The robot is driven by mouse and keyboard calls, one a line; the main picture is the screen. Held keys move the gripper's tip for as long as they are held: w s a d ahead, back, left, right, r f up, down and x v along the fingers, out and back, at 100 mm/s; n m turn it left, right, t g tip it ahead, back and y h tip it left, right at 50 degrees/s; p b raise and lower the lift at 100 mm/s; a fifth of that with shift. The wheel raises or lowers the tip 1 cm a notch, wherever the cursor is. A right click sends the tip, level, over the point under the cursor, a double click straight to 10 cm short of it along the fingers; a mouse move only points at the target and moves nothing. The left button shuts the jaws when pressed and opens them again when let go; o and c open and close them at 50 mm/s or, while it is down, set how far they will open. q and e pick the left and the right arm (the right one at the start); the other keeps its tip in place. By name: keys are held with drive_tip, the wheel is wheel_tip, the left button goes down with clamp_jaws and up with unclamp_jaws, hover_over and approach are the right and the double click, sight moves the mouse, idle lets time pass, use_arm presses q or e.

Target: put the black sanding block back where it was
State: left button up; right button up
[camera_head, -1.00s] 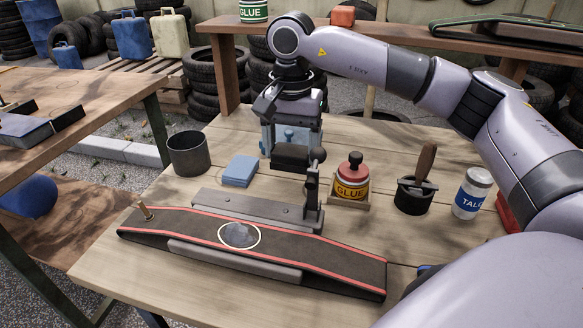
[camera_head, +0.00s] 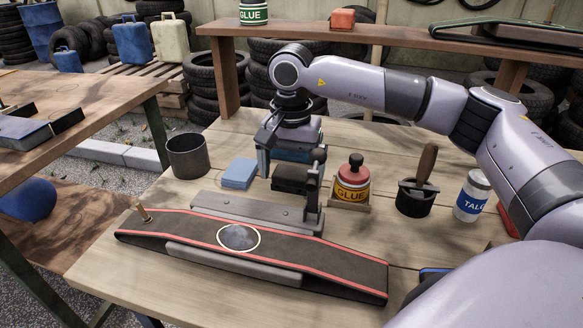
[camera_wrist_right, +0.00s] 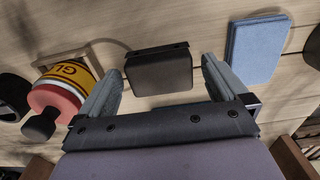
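The black sanding block (camera_head: 289,178) lies on the workbench behind the grey metal bar, right of the blue sponge-like block (camera_head: 239,172). In the right wrist view the sanding block (camera_wrist_right: 158,70) sits between the fingertips of my right gripper (camera_wrist_right: 162,80). A narrow gap shows on each side of it, so the fingers are open and not clamping it. In the head view my right gripper (camera_head: 290,157) points down just above and behind the block. My left gripper is not in view.
A glue pot (camera_head: 351,182) stands close on the right, with a dark pot with a brush (camera_head: 415,195) and a talc can (camera_head: 472,196) beyond. A grey cup (camera_head: 187,156) is at left. A long sanding belt (camera_head: 330,262) lies in front.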

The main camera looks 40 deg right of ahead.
sight(291, 172)
drive_tip(key=shift+r, duration=0.1)
wheel_tip(291, 172, up, 12)
drive_tip(key=p, duration=0.2)
idle(0.6)
